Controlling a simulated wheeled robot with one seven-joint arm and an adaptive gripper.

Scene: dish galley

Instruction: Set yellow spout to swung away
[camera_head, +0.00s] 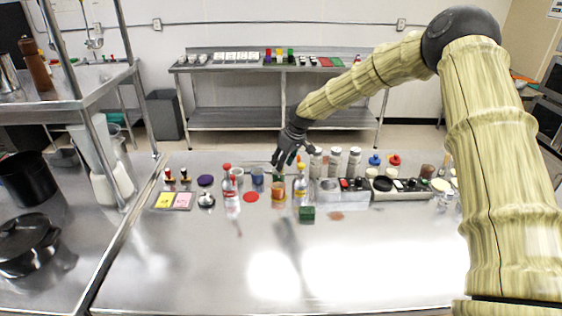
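A small upright yellow-topped bottle (300,184) stands on the steel counter near the middle of the head view; its yellow top looks like the yellow spout. Which way the spout points is too small to tell. My gripper (284,164) is dark and points down, just above and slightly left of the yellow top. I cannot tell whether it touches the top. Its fingers are small and overlap in this view, so their opening is unclear, and I see nothing held in them.
Red-topped bottles (229,184) and an orange cup (278,191) stand left of the yellow top. A green block (307,213) lies in front. The front counter (210,265) is clear.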

